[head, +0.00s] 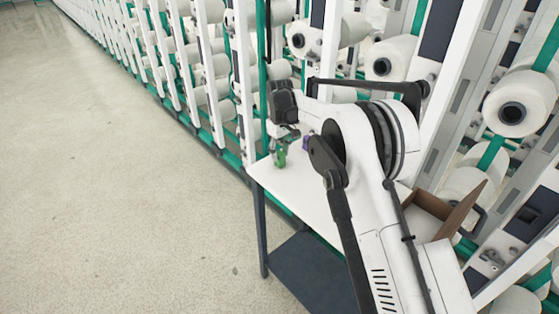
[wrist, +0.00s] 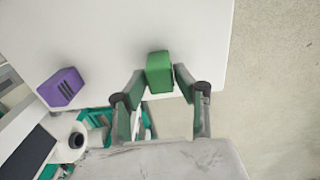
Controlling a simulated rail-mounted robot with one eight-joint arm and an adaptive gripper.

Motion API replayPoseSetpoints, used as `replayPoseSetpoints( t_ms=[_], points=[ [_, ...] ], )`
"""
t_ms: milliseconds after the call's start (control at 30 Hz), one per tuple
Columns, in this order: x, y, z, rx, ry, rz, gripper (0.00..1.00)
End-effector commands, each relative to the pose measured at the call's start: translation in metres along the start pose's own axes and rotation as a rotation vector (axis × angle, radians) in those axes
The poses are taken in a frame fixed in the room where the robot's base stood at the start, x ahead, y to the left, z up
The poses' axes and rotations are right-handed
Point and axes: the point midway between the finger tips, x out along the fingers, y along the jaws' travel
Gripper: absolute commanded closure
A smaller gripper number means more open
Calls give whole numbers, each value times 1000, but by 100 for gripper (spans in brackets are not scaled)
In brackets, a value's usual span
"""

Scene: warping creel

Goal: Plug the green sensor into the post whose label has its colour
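The green sensor (wrist: 160,72) is a small green block between the two fingers of my gripper (wrist: 159,80). Both fingertips lie close against its sides, with no clear gap, so the gripper looks shut on it. In the head view the green sensor (head: 280,157) shows below my gripper (head: 281,142), over the far left corner of the white table. I cannot tell whether it touches the tabletop. A purple block (wrist: 62,88) stands apart on the table, to the left in the wrist view. No post label can be read.
The white table (head: 288,176) stands beside the creel, with an open brown box (head: 428,207) at its right end. Creel frames with white yarn bobbins (head: 520,105) line the table's far side. The floor (head: 120,190) to the left is clear.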

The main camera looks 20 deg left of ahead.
Motion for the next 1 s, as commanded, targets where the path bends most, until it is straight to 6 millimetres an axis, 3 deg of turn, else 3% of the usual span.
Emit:
replayPoseSetpoints(
  t_ms=[33, 200, 800, 1000],
  points=[
    [0, 0, 0, 0, 0, 0, 79],
    [0, 0, 0, 0, 0, 0, 99],
    [-29, 0, 0, 0, 0, 0, 99],
    [-30, 0, 0, 0, 0, 0, 99]
  ],
)
